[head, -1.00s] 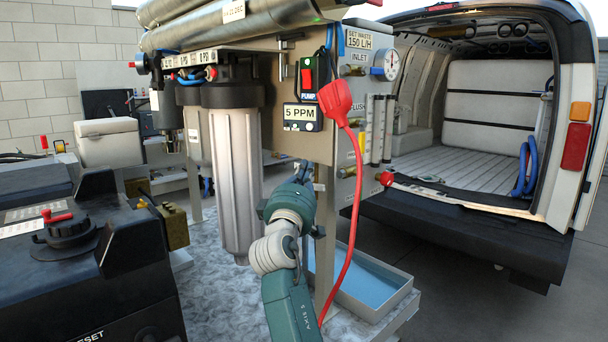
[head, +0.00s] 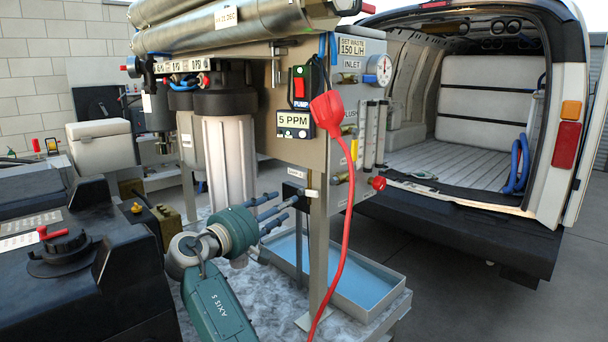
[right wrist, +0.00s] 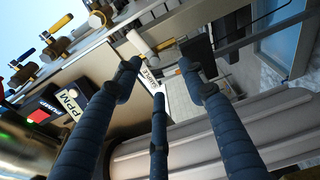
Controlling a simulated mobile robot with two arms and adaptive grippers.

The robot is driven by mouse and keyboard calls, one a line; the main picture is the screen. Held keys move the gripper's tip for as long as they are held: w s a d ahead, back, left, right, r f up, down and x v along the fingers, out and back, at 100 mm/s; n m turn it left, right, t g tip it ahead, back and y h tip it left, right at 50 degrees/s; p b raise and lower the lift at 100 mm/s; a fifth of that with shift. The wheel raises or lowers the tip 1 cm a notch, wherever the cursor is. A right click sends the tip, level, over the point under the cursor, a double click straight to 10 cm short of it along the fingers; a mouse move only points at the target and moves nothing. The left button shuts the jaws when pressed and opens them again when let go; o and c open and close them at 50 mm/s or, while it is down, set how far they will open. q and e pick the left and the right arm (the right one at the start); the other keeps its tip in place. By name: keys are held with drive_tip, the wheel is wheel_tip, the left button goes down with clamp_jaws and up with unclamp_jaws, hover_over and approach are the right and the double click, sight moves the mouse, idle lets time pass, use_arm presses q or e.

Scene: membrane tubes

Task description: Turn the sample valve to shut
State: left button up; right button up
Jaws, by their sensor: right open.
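My right gripper (head: 281,208) is open and empty, its blue fingers spread and pointing right toward the front of the membrane unit's panel. It also fills the lower part of the right wrist view (right wrist: 159,75). The small valve with a pale handle (head: 312,193), which looks like the sample valve, sits low on the panel just right of the fingertips. In the right wrist view its pale handle (right wrist: 141,43) lies just beyond the fingertips, apparently apart from them. A small white label (right wrist: 151,80) is beside it, partly hidden by a finger. My left gripper is not in view.
The pale filter housing (head: 229,160) stands close to my right gripper. A red plug (head: 328,112) and its red cable (head: 343,235) hang in front of the panel. A blue-bottomed tray (head: 380,286) lies below. The van (head: 470,230) stands behind.

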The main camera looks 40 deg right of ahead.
sight(310, 193)
drive_tip(key=d+g+p, duration=0.1)
drive_tip(key=d, duration=0.1)
drive_tip(key=s+d+r+g+p, duration=0.1)
drive_tip(key=d, duration=0.1)
drive_tip(key=s+d+r+g+p, duration=0.1)
drive_tip(key=d+p, duration=0.1)
drive_tip(key=shift+d+r+m+h, duration=0.15)
drive_tip(key=shift+d+m+h, duration=0.1)
drive_tip(key=shift+m+h, duration=0.05)
drive_tip(key=shift+w+d, duration=0.15)
drive_tip(key=shift+d, duration=0.25)
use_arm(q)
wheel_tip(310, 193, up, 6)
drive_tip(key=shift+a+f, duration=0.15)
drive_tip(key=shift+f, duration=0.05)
use_arm(e)
clamp_jaws()
drive_tip(key=shift+f, duration=0.2)
